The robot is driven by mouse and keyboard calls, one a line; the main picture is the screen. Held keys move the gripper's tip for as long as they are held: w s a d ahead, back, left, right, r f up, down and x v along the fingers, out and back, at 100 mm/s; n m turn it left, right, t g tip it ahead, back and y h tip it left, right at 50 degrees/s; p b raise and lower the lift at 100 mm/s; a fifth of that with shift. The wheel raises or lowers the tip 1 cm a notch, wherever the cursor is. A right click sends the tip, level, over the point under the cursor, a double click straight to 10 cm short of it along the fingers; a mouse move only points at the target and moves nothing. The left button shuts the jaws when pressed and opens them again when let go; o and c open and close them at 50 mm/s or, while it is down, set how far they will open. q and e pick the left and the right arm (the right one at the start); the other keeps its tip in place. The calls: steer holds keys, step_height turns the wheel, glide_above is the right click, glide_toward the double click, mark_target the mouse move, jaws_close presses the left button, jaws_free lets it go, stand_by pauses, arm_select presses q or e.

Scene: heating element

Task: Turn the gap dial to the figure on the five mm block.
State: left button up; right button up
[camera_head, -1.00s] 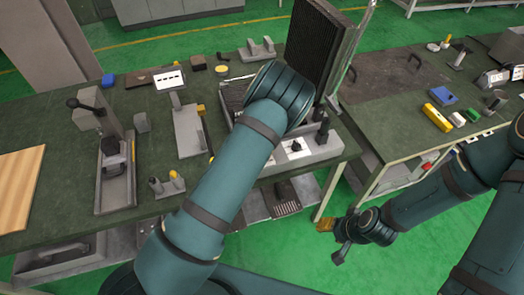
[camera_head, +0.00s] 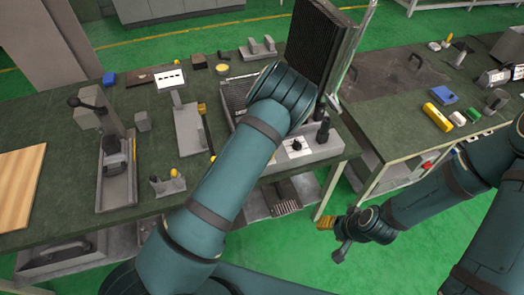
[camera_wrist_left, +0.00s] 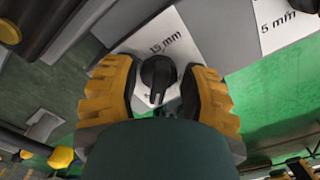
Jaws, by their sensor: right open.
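In the left wrist view, the black dial (camera_wrist_left: 157,75) sits on a white plate (camera_wrist_left: 190,45) with "15 mm" printed above it. A pale mark shows at the dial's lower edge. My left gripper (camera_wrist_left: 158,85) has its yellow-padded fingers on both sides of the dial, with narrow gaps visible. A second white label (camera_wrist_left: 285,22) reading "5 mm" is at the upper right. In the head view my left forearm hides the left gripper; a black knob on a white plate (camera_head: 296,146) shows beside it. My right gripper (camera_head: 338,238) is open and empty, low over the floor.
A tall dark finned panel (camera_head: 318,45) stands behind my left wrist. A white card on a stand (camera_head: 170,79), a lever press (camera_head: 116,165) and small fixtures are on the green bench. The right table holds a yellow block (camera_head: 437,117) and a blue block (camera_head: 444,96).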

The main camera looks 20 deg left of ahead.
arm_select(q)
step_height(320, 180, up, 12)
stand_by(0.7)
stand_by(0.4)
